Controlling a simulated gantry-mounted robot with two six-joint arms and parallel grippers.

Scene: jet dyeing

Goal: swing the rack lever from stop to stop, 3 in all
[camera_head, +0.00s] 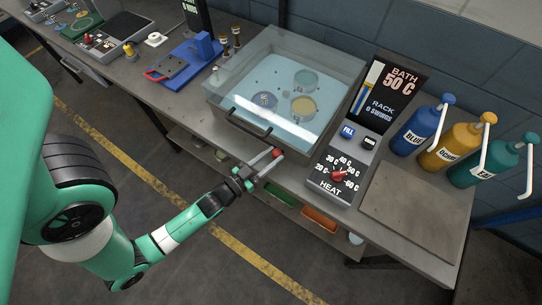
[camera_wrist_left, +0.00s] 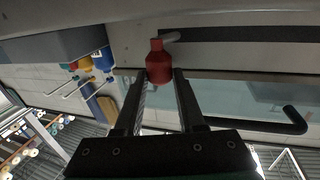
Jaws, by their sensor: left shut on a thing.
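The rack lever's red knob (camera_head: 278,152) shows just in front of the glass bath tank (camera_head: 222,118), near the table's front edge. My left gripper (camera_head: 270,161) reaches up to it from the lower left and is shut on it. In the left wrist view the red knob (camera_wrist_left: 159,64) sits between the tips of my two dark fingers (camera_wrist_left: 160,80), with a short grey rod beyond it. The rest of the lever is hard to make out. The control panel (camera_head: 349,133) reads "RACK 0 SWINGS" and "BATH 50 C". My right gripper is not in view.
A dark tank handle (camera_head: 249,126) is close to the knob. The red heat dial (camera_head: 337,176) is to the right. Blue, ochre and teal bottles (camera_head: 452,146) stand at the right. A blue stand (camera_head: 190,58) is at the left. A bare grey plate (camera_head: 415,210) lies at the front right.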

